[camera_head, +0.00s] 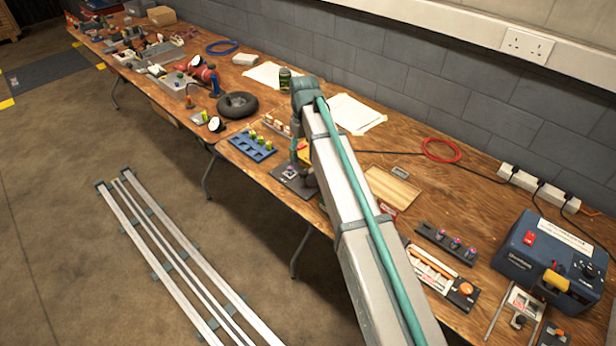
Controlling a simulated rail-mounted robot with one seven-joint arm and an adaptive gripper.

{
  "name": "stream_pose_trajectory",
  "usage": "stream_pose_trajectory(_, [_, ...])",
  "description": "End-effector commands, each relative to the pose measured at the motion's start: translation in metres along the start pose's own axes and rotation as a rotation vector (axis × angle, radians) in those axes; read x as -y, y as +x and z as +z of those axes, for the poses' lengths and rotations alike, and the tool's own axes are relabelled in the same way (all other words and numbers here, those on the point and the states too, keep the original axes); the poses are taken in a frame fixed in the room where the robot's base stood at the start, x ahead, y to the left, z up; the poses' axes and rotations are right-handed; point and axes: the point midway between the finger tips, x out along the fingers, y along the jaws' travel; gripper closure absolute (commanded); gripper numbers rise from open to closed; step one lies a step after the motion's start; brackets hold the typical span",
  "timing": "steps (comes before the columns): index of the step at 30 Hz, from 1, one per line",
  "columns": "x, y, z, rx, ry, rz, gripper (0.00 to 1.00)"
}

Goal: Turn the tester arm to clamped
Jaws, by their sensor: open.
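A dark base plate (283,182) with a small pink-topped part lies at the table's front edge, left of my arm. It may be the tester, but its swing arm is too small and too covered to make out, and its position cannot be told. My arm comes in from the bottom right and bends down at its far end. My gripper (299,166) is at that end, close above or beside the plate, open and partly hidden by my arm. Contact cannot be told.
A blue rack (253,146) with yellow-green pieces stands left of the plate, with a black ring (237,105) behind. A wooden tray (391,188) lies right of my arm. A blue box (550,258) with a yellow handle stands far right. White paper (355,112) lies behind.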

Motion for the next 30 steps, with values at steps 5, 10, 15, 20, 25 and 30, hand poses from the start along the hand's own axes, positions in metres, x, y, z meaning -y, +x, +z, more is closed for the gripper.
stream_pose_trajectory(5, [-0.004, -0.015, -0.013, -0.006, 0.001, 0.024, 0.4])
stream_pose_trajectory(10, [-0.005, -0.004, -0.012, -0.004, 0.002, 0.025, 0.4])
stream_pose_trajectory(15, [-0.005, 0.022, -0.012, -0.003, 0.002, 0.024, 0.4])
stream_pose_trajectory(20, [-0.006, 0.05, -0.012, -0.004, 0.002, 0.024, 0.4])
stream_pose_trajectory(25, [-0.007, 0.074, -0.013, -0.005, 0.002, 0.024, 0.4])
stream_pose_trajectory(30, [-0.007, 0.087, -0.013, -0.006, 0.002, 0.024, 0.4])
